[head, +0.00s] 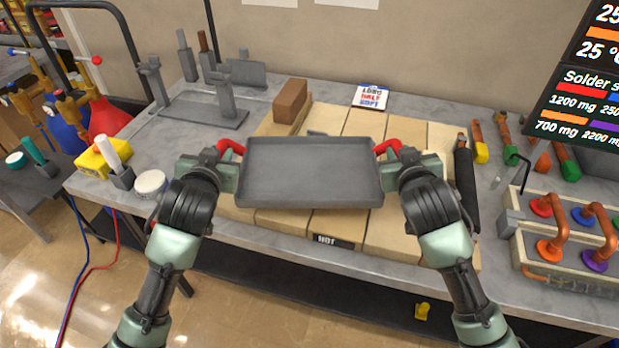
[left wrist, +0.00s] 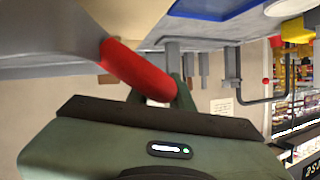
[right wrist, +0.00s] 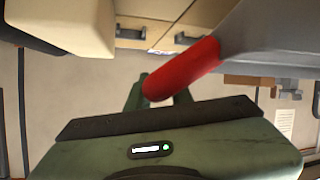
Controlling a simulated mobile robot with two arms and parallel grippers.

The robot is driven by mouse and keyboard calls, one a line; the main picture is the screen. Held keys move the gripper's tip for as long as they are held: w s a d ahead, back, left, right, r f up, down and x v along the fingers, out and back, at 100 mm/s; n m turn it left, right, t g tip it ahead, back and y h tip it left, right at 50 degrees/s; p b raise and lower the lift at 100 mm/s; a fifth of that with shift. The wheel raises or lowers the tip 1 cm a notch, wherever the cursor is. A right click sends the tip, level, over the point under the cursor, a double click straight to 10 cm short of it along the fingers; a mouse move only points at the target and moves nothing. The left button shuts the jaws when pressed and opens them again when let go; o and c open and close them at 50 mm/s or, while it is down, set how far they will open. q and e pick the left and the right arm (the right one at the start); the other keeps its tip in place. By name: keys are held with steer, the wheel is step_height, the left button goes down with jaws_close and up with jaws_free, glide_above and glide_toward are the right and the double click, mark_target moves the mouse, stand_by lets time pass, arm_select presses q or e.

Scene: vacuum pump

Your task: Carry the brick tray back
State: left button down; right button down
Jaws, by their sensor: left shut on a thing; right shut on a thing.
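The brick tray (head: 310,172) is a grey, shallow, empty tray with a red handle at each side. It is held in front of me over the pale brick blocks on the bench, and looks about level. My left gripper (head: 228,160) is shut on the left red handle (left wrist: 138,70). My right gripper (head: 392,158) is shut on the right red handle (right wrist: 182,68). The tray hides part of the blocks beneath it. I cannot tell the exact gap between tray and blocks.
Pale blocks (head: 410,215) cover the bench's middle, with a brown brick (head: 291,100) at their back left. A grey metal stand (head: 205,108) is behind left. A black cylinder (head: 465,180) and a pipe fixture (head: 570,245) are right. A yellow box (head: 100,158) is left.

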arm_select(q)
steer(key=shift+s, duration=0.1)
arm_select(e)
steer(key=shift+d+r, duration=0.15)
steer(key=shift+d, duration=0.05)
